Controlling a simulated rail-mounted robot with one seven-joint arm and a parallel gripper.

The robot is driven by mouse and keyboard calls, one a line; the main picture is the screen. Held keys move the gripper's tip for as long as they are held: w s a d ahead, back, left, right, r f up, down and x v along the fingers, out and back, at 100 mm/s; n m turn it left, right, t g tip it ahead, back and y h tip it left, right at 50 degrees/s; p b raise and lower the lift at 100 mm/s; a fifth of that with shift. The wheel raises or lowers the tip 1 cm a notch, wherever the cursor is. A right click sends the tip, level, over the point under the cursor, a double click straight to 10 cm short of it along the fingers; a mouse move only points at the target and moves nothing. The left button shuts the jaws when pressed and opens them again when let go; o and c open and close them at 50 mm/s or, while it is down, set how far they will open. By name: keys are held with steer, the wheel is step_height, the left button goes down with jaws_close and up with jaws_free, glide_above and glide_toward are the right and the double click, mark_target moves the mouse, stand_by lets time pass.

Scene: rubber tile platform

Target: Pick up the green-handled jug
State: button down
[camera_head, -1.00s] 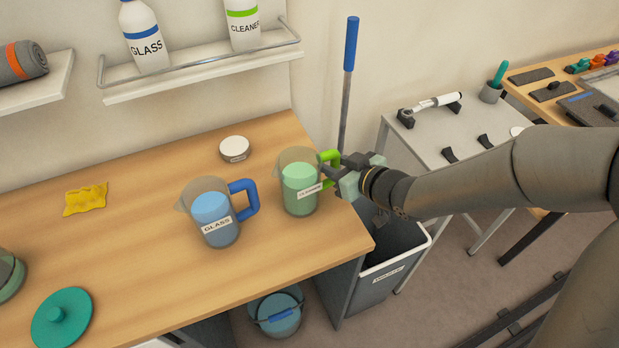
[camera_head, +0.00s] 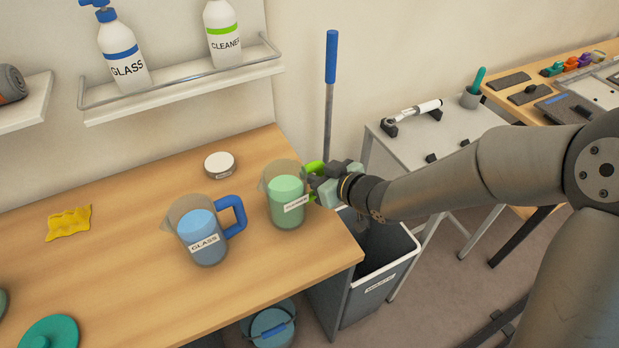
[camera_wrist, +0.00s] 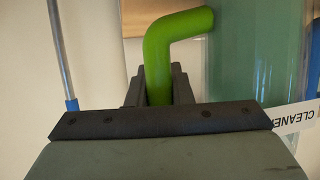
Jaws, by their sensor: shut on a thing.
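The green-handled jug (camera_head: 287,204) holds green liquid and has a label on its front. In the head view it stands upright at the right end of the wooden counter (camera_head: 130,255); I cannot tell whether its base touches the wood. My gripper (camera_head: 318,182) is at the jug's right side, shut on its green handle. In the wrist view the green handle (camera_wrist: 165,60) runs down between my dark fingers (camera_wrist: 160,90), and the jug's clear wall (camera_wrist: 250,50) is to the right. The lower handle is hidden by my gripper.
A blue-handled jug (camera_head: 203,235) stands close to the left. A white-lidded tub (camera_head: 220,165) is behind. A bin (camera_head: 375,270) stands beyond the counter's right edge, and a blue-topped pole (camera_head: 330,75) rises behind my gripper. A shelf with bottles (camera_head: 190,80) is above.

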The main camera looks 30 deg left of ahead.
mark_target(315, 164)
steer(key=shift+r, duration=0.55)
step_height(315, 164, up, 3)
steer(key=shift+s+d+f, duration=0.1)
steer(key=shift+s+f, duration=0.05)
steer(key=shift+f, duration=0.05)
steer(key=s+d+r+p, duration=0.3)
steer(key=s+d+r, duration=0.5)
steer(key=s, duration=0.3)
steer(key=shift+r, duration=0.5)
